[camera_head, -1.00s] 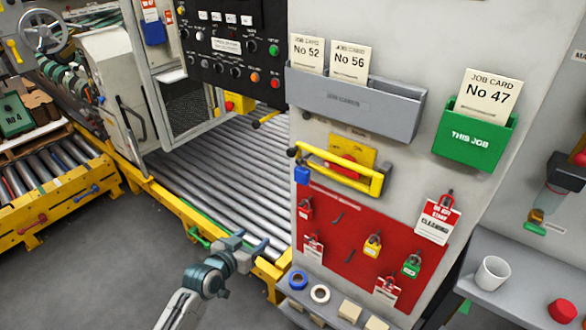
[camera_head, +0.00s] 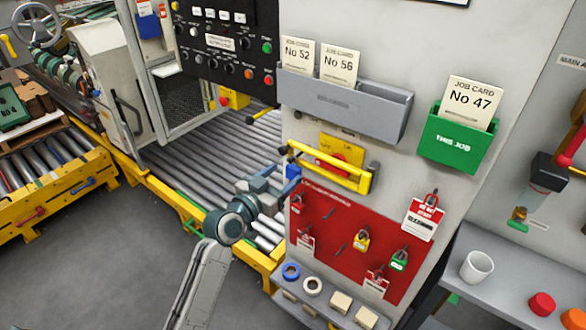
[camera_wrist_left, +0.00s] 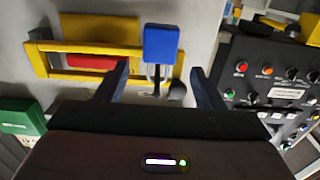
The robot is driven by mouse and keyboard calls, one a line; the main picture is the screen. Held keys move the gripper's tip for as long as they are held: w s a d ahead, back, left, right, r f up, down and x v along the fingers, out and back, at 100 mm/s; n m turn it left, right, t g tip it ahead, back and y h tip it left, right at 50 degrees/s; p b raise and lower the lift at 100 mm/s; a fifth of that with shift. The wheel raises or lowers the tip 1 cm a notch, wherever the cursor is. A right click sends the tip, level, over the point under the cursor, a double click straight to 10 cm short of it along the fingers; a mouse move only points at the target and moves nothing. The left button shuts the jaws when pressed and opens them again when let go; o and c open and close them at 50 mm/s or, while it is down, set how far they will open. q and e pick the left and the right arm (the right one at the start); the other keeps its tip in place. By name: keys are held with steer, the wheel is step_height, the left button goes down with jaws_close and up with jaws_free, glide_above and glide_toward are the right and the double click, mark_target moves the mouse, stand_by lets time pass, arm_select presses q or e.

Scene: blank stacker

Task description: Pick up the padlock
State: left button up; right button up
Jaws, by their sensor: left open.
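A blue padlock (camera_wrist_left: 163,43) hangs by its shackle at the end of the yellow bar (camera_head: 330,171) on the grey cabinet face. In the wrist view it lies ahead of my left gripper (camera_wrist_left: 160,85), between the lines of the two open fingers. Nothing is held. In the head view my left gripper (camera_head: 283,176) is beside the padlock, partly covering it. Whether the fingers touch it cannot be told. Other padlocks hang on the red board below: a yellow one (camera_head: 361,239), a green one (camera_head: 398,261) and red ones. My right gripper is out of view.
A grey card rack (camera_head: 345,105) and a green card holder (camera_head: 458,143) are above. The red board (camera_head: 330,222) lies below the bar. A small shelf holds tape rolls (camera_head: 312,286). The roller conveyor (camera_head: 205,155) is to the left. A white cup (camera_head: 477,266) stands at right.

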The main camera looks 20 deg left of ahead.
mark_target(291, 170)
arm_select(q)
steer(key=x, duration=0.3)
steer(key=shift+w+d+f, duration=0.1)
steer(key=shift+d, duration=0.05)
steer(key=shift+c, duration=0.9)
steer(key=c, duration=0.9)
steer(key=shift+c, duration=0.2)
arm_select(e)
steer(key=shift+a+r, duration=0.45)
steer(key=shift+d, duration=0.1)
